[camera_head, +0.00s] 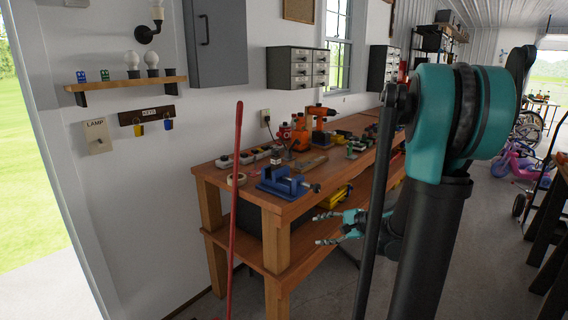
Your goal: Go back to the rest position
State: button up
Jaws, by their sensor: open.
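My gripper (330,228) is at the middle of the view, in front of the workbench (290,204) and below the level of its top. Its teal and metal fingers point left and are spread apart. Nothing shows between them. My teal and black arm fills the right of the view and hides part of the bench behind it. The fingers look apart from the bench, though the exact gap cannot be told.
A blue vise (282,183) sits on the bench's near corner, with an orange drill (319,115) farther back. A red pole (235,200) stands before the bench. A pink bicycle (515,163) stands at the far right. Open floor (480,240) lies right of my arm.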

jog(key=s+d+f+n+g+h, duration=0.1)
jog(key=s+f+n+h, duration=0.2)
jog(key=s, duration=0.3)
jog(key=s+d+f+n+g+h, duration=0.1)
jog(key=s+d+f+n+h, duration=0.1)
jog(key=s+n, duration=0.3)
jog(key=s+d+f+n+h, duration=0.1)
jog(key=s+f+n+h, duration=0.3)
jog(key=s, duration=0.4)
jog(key=shift+s+d+n+g+h, duration=0.15)
jog(key=shift+d+n+g+h, duration=0.15)
jog(key=shift+d+n+g, duration=0.15)
jog(key=shift+a, duration=0.1)
jog(key=shift+c, duration=0.4)
